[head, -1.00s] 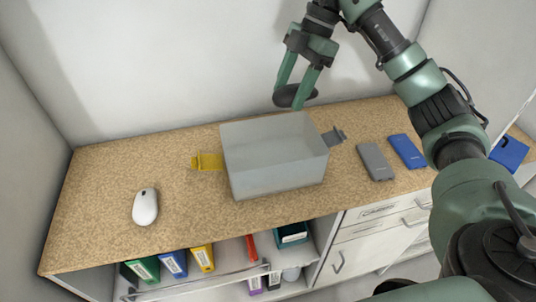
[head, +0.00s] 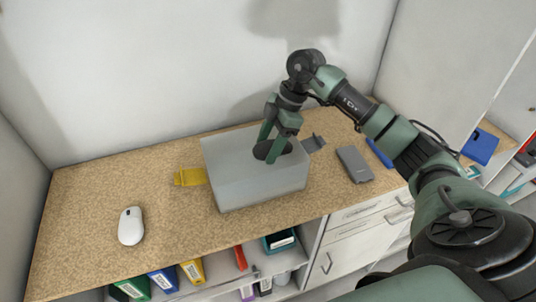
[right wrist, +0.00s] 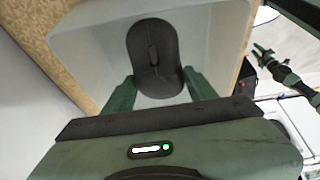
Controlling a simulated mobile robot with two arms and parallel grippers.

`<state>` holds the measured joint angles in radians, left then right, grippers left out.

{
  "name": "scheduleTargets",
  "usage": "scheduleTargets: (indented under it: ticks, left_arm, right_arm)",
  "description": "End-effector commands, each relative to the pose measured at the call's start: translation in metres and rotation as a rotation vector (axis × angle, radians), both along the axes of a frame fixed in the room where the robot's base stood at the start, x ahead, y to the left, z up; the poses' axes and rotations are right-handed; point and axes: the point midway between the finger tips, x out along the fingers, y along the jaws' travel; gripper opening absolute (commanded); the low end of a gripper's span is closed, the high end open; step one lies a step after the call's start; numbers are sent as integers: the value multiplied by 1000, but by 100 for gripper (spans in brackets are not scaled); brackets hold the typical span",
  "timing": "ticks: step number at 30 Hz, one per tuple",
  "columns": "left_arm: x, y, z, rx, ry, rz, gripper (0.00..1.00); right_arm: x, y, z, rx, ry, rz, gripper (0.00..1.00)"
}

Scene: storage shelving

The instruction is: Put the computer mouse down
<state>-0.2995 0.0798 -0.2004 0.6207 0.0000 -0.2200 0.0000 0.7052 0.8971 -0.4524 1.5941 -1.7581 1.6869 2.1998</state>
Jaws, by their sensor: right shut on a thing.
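A dark computer mouse (head: 262,150) is held between the fingers of my right gripper (head: 276,148). It shows in the right wrist view (right wrist: 153,55) with its buttons and wheel facing the camera, the fingers (right wrist: 160,90) on either side of its lower end. The gripper points down into the open grey box (head: 262,190) on the counter. How far the mouse is above the box floor I cannot tell. A white mouse (head: 131,226) lies on the counter left of the box. My left gripper (right wrist: 262,55) appears small at the right of the right wrist view; its jaws are unclear.
Binders stand on the shelf below. The speckled counter (head: 85,190) has free room at left.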

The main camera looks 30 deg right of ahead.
Motion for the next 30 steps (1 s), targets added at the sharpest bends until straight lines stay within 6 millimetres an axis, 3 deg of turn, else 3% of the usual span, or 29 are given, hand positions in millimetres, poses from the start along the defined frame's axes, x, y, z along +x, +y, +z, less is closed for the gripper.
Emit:
scheduleTargets:
  ticks: [12, 20, 21, 23, 30]
  left_arm:
    - [-1, 0, 9, 0, 2, 0, 36]
    - [-1, 0, 8, 0, 2, 0, 36]
    - [-1, 0, 8, 0, 2, 0, 36]
    - [-1, 0, 8, 0, 2, 0, 36]
    - [-1, 0, 8, 0, 2, 0, 36]
  right_arm:
    - [0, 0, -45, 0, 1, 0, 14]
    - [0, 0, -46, 0, 0, 1, 14]
    - [0, 0, -46, -1, 0, 1, 62]
    - [0, 0, -46, -1, 0, 1, 79]
    - [0, 0, -46, -1, 0, 0, 79]
